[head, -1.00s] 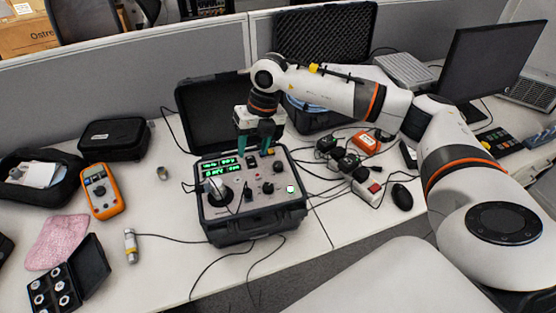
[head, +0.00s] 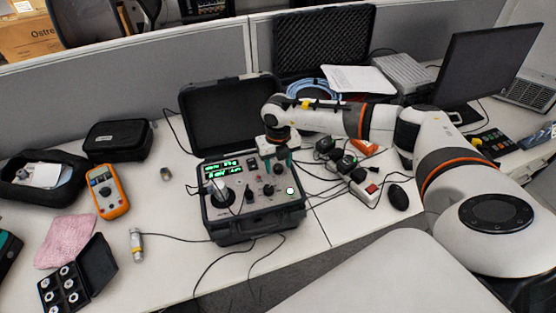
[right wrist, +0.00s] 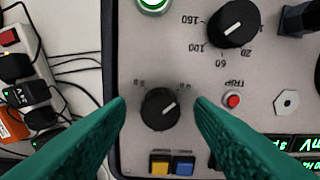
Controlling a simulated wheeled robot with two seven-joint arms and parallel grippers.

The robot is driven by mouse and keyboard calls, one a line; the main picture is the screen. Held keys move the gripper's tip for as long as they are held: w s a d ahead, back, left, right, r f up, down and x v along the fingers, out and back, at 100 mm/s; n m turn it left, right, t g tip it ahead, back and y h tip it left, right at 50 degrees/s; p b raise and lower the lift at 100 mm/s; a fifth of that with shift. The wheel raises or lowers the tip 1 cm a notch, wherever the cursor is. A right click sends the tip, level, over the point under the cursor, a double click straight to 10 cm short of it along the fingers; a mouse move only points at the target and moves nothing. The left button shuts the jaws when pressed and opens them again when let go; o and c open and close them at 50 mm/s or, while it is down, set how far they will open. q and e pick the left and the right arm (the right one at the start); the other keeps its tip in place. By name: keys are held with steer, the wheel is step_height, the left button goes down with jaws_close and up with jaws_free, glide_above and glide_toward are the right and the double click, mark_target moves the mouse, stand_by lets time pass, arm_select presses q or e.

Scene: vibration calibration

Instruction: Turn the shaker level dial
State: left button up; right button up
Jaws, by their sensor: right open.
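The control unit (head: 236,228) is an open black case with a grey panel and green displays. A small black dial (right wrist: 160,110) with a white pointer line sits on the panel, between and slightly beyond my right fingertips in the right wrist view. A larger black dial (right wrist: 232,24) with printed numbers is above it to the right. I cannot read which dial is labelled shaker level. My right gripper (head: 278,157) is over the panel's upper right part. In the right wrist view its teal fingers (right wrist: 160,108) are spread apart with nothing held.
Cables and a power strip (head: 366,189) lie right of the unit. An orange multimeter (head: 108,191) lies left.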

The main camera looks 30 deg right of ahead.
steer(key=shift+f, duration=0.2)
steer(key=c, duration=1)
